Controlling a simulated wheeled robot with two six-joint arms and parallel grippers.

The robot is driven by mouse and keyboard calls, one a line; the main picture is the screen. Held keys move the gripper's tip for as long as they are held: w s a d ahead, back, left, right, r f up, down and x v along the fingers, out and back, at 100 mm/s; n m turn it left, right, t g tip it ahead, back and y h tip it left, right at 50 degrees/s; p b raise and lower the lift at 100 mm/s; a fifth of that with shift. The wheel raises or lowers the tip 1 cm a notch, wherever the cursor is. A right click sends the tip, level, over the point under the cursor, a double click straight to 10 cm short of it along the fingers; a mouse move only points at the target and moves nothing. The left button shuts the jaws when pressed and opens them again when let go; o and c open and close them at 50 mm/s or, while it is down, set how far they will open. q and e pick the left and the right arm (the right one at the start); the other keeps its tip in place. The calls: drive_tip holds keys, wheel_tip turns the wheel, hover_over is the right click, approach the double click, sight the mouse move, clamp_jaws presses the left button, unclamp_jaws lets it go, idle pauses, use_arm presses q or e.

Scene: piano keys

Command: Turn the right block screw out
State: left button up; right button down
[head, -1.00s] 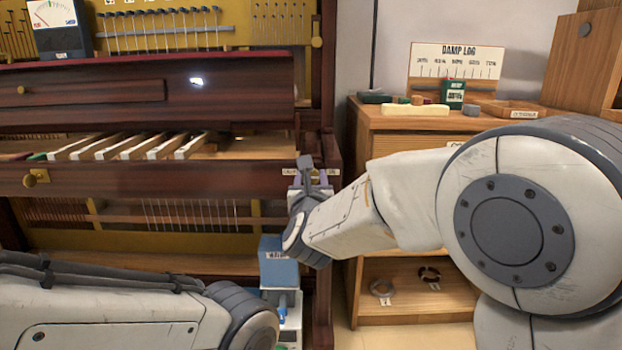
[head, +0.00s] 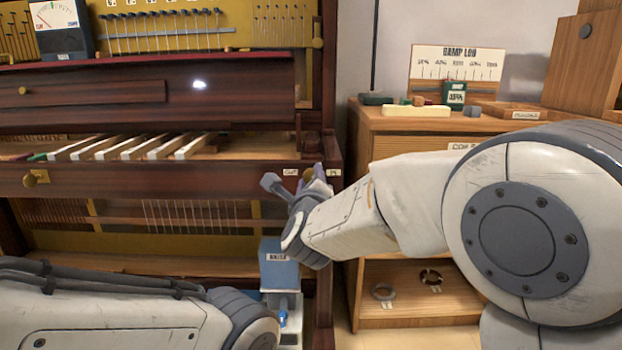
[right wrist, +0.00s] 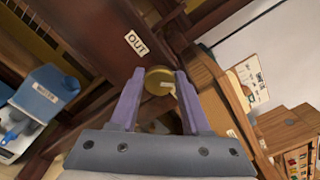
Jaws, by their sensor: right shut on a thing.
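The right block screw has a round brass knob (right wrist: 160,80), which sits at the right end of the piano's key slip, between an OUT label (head: 290,172) and an IN label (head: 334,172). The OUT label also shows in the right wrist view (right wrist: 137,43). My right gripper (head: 314,172) is shut on the knob, with one purple finger on each side of it in the right wrist view. In the head view the gripper hides part of the knob. My left arm lies low at the left, and its gripper is out of view.
A second brass knob (head: 36,178) is at the left of the slip. Several white keys (head: 120,147) lie in the open key bed. A blue water tank (head: 278,268) stands below my right wrist. A wooden cabinet (head: 400,130) with small items stands at the right.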

drive_tip(key=n, duration=0.2)
drive_tip(key=shift+n+p, duration=0.3)
drive_tip(key=shift+n, duration=0.1)
drive_tip(key=n+p, duration=0.1)
drive_tip(key=n, duration=0.2)
drive_tip(key=shift+n, duration=0.3)
drive_tip(key=n+p, duration=0.3)
drive_tip(key=n, duration=0.3)
drive_tip(key=shift+f, duration=0.1)
drive_tip(key=n+p, duration=0.2)
drive_tip(key=n, duration=0.2)
drive_tip(key=shift+p, duration=0.35)
drive_tip(key=shift+d+f+n+p, duration=0.15)
drive_tip(key=shift+n+p, duration=1.45)
drive_tip(key=shift+n, duration=0.9)
drive_tip(key=shift+f+n+p, duration=0.1)
drive_tip(key=shift+n+p, duration=1.5)
drive_tip(key=shift+n, duration=0.9)
drive_tip(key=shift+f, duration=0.1)
